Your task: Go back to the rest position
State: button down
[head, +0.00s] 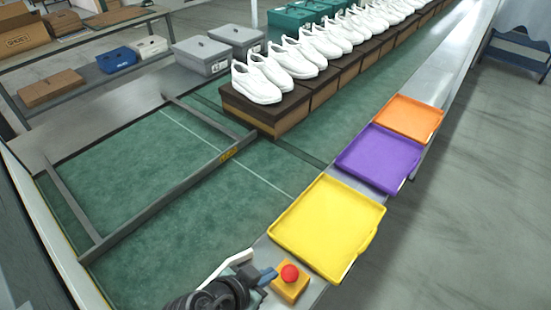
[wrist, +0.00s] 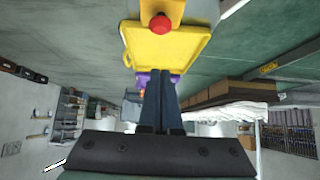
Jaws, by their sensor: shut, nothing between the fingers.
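My gripper (head: 268,274) is at the bottom of the head view, with its blue fingers pressed together and empty. In the wrist view the shut fingers (wrist: 161,90) point up the picture. Just right of the fingertips in the head view is a red button (head: 290,272) on a small yellow box (head: 289,290). The button also shows at the top of the wrist view (wrist: 160,23), beyond the fingertips. There the fingers look apart from it. Most of my arm is outside the head view.
Yellow (head: 328,225), purple (head: 380,157) and orange (head: 408,117) trays line the right edge of the green conveyor (head: 140,175). Brown boxes (head: 265,108) bearing white shoes (head: 257,82) stand behind a grey bar (head: 165,195). Grey boxes (head: 203,56) stand at the back left. The near conveyor is clear.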

jog(key=w+r+n+t+y, duration=0.1)
jog(key=w+r+t, duration=0.25)
jog(key=r, duration=0.65)
jog(key=w+r+n+t+y, duration=0.1)
jog(key=w+r+t, duration=0.25)
jog(key=r, duration=0.65)
jog(key=w+r+n+t+y, duration=0.15)
jog(key=w+r, duration=0.35)
jog(key=r, duration=0.6)
jog(key=s+d+r+n+t, duration=0.1)
jog(key=s+r+t, duration=0.3)
jog(key=r, duration=0.6)
jog(key=s+d+r+n+t+y, duration=0.1)
jog(key=s+r+t, duration=0.2)
jog(key=r, duration=0.7)
jog(key=s+d+r+n+t, duration=0.1)
jog(key=s+r+t, duration=0.3)
jog(key=s+r, duration=0.3)
notch_tip(320, 180, up, 4)
jog(key=shift+s+d+r+n+t, duration=0.1)
jog(key=shift+s+d+n+t, duration=0.2)
jog(key=shift+d+n+t, duration=0.05)
jog(key=shift+s+y, duration=0.1)
jog(key=shift+y, duration=0.15)
